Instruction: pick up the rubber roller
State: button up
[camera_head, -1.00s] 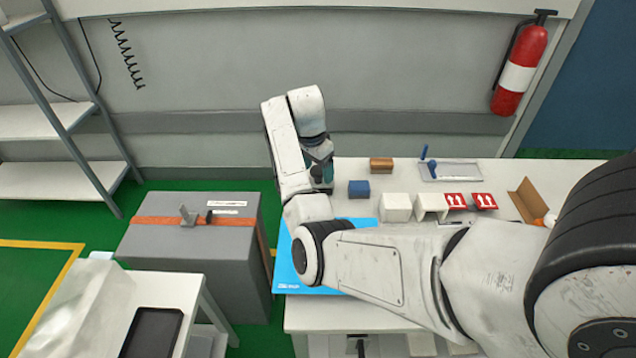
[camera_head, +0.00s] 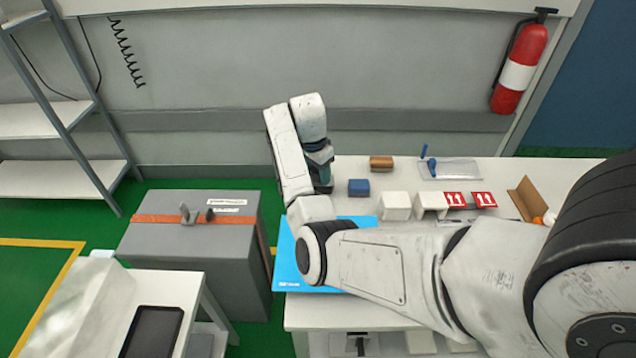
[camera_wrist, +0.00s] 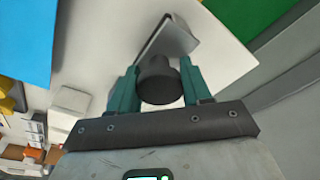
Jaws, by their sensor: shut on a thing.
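A dark, stepped round piece, which I take to be the rubber roller (camera_wrist: 158,82), sits between the two teal fingers of my gripper (camera_wrist: 160,88) in the wrist view. The fingers are shut on its sides. In the head view my gripper (camera_head: 324,172) points down at the back left of the white table, beside the blue block. A dark bit shows at its fingertips there, but the roller is mostly hidden. I cannot tell whether the roller touches the table.
A blue block (camera_head: 358,188), a brown block (camera_head: 381,163) and white boxes (camera_head: 396,206) stand right of my gripper. A clear tray (camera_head: 462,169) lies behind them. My arm passes over the blue mat (camera_head: 290,270). A grey case (camera_head: 200,250) stands left of the table.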

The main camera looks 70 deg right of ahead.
jog(key=shift+c, duration=1.4)
jog(key=shift+r, duration=0.1)
jog(key=shift+r, duration=0.4)
notch_tip(320, 180, up, 2)
jog(key=shift+r+b, duration=0.1)
jog(key=shift+b, duration=0.35)
jog(key=s+a+r+p, duration=0.1)
jog(key=s+a+r, duration=0.2)
jog(key=r, duration=0.3)
jog(key=shift+s+r+p, duration=0.3)
jog(key=shift+s+p, duration=0.1)
jog(key=s+a+r+p, duration=0.1)
jog(key=s, duration=0.1)
jog(key=s+a+r+p, duration=0.1)
jog(key=s+a, duration=0.1)
jog(key=s+a+r+p, duration=0.1)
jog(key=s, duration=0.1)
jog(key=shift+s+a, duration=0.1)
jog(key=shift+a, duration=0.2)
jog(key=shift+s+a+r+p, duration=0.15)
jog(key=shift+s+a+p, duration=0.25)
jog(key=shift+s, duration=0.2)
